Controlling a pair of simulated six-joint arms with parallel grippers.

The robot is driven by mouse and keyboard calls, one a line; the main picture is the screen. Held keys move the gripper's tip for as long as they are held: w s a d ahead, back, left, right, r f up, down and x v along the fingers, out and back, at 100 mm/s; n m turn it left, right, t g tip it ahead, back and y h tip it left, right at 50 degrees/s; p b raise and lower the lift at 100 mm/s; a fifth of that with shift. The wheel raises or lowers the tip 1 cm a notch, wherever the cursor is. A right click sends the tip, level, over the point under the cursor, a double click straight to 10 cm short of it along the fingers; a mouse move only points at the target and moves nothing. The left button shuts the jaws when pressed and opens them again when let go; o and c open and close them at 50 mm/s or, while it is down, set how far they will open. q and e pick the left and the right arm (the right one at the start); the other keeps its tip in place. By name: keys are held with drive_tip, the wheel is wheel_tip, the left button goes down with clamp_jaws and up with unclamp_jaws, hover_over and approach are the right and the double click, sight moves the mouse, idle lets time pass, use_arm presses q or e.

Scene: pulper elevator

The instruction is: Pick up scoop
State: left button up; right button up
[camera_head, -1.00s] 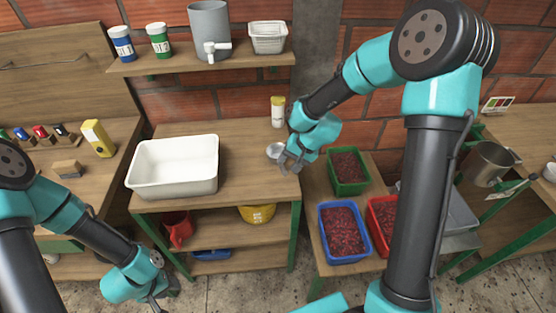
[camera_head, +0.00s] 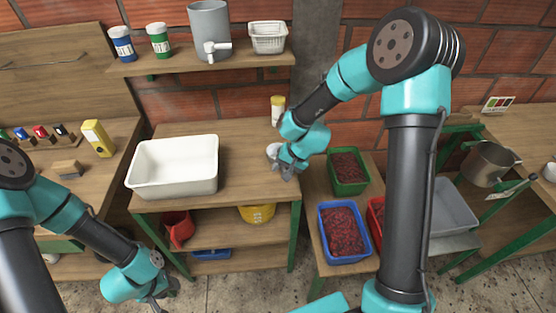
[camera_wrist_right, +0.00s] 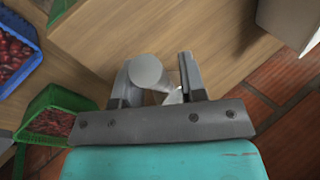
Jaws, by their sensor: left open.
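The scoop (camera_head: 273,150), a small silvery bowl shape, lies on the middle table near its right edge, partly hidden by my right gripper (camera_head: 286,171). In the right wrist view, a rounded grey piece (camera_wrist_right: 147,72), seemingly part of the scoop, sits between the spread fingers of my right gripper (camera_wrist_right: 157,82). It is closer to the left finger, and a gap shows before the right finger; I cannot tell whether it touches. My left gripper (camera_head: 160,302) is open and empty, low at the front left, away from the scoop.
A white tub (camera_head: 175,167) stands left on the same table (camera_head: 240,185). A yellow-capped bottle (camera_head: 278,108) stands behind the scoop. Green (camera_head: 348,188) and blue (camera_head: 344,258) crates of red fruit sit to the right. A shelf (camera_head: 190,66) hangs above the table's back.

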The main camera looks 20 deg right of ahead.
clamp_jaws()
idle(0.5)
drive_tip(key=shift+r, duration=0.55)
drive_tip(key=r, duration=0.2)
drive_tip(key=shift+s+a+r, duration=0.15)
drive_tip(key=shift+s+r, duration=0.15)
drive_tip(key=s+a, duration=0.3)
drive_tip(key=s, duration=0.4)
drive_tip(key=s+a+r, duration=0.1)
drive_tip(key=s+a, duration=0.2)
drive_tip(key=s, duration=0.4)
drive_tip(key=shift+r, duration=0.15)
drive_tip(key=shift+s, duration=0.1)
